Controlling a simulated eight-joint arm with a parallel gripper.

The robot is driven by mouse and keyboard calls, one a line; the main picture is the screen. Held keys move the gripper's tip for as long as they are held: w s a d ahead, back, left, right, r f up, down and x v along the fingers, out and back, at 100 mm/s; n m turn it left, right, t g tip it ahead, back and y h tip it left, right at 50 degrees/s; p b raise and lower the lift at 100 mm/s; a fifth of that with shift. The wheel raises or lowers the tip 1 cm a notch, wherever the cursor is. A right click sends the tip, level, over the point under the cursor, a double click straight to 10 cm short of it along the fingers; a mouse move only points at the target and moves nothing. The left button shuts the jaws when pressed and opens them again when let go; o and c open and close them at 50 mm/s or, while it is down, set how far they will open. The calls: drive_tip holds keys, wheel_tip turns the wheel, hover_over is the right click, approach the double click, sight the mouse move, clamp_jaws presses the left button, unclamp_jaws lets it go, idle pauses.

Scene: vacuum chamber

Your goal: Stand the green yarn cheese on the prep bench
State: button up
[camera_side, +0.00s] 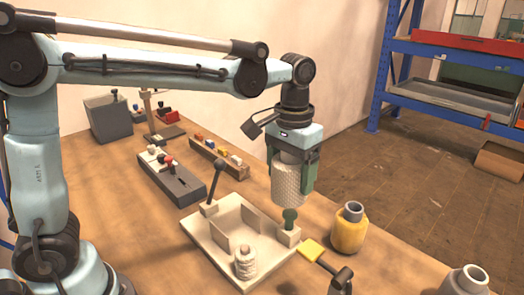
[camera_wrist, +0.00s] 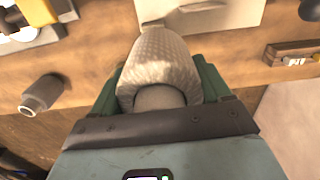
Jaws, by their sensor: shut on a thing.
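My gripper (camera_side: 293,188) points down and is shut on a pale beige yarn cheese (camera_side: 287,187) with a woven texture. The cheese hangs roughly upright above the back right of the cream tray (camera_side: 200,240). In the wrist view the held cheese (camera_wrist: 160,62) sits between the green fingers of my gripper (camera_wrist: 158,90). A yellow yarn cheese (camera_side: 348,233) with a grey tube stands on the wooden bench (camera_side: 390,262), right of the tray. I see no cheese that is clearly green.
The tray carries a small cream spool (camera_side: 245,264), upright dividers, a black lever (camera_side: 216,178) and a green knob (camera_side: 290,216). A pale spool (camera_side: 466,281) is at the lower right. A grey switch box (camera_side: 172,181) lies behind.

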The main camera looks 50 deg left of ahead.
sight(298, 166)
drive_tip(key=shift+n, duration=0.6)
drive_tip(key=shift+w+a+f, duration=1.75)
drive_tip(key=shift+a+f, duration=0.35)
drive_tip(key=shift+f, duration=0.05)
drive_tip(key=shift+w+a+f, duration=1.8)
drive_tip(key=shift+a+f, duration=0.3)
drive_tip(key=shift+f, duration=0.05)
drive_tip(key=shift+w+a+f, duration=1.75)
drive_tip(key=shift+a+f, duration=0.35)
drive_tip(key=shift+f, duration=0.05)
drive_tip(key=shift+f, duration=0.1)
drive_tip(key=o, duration=1.2)
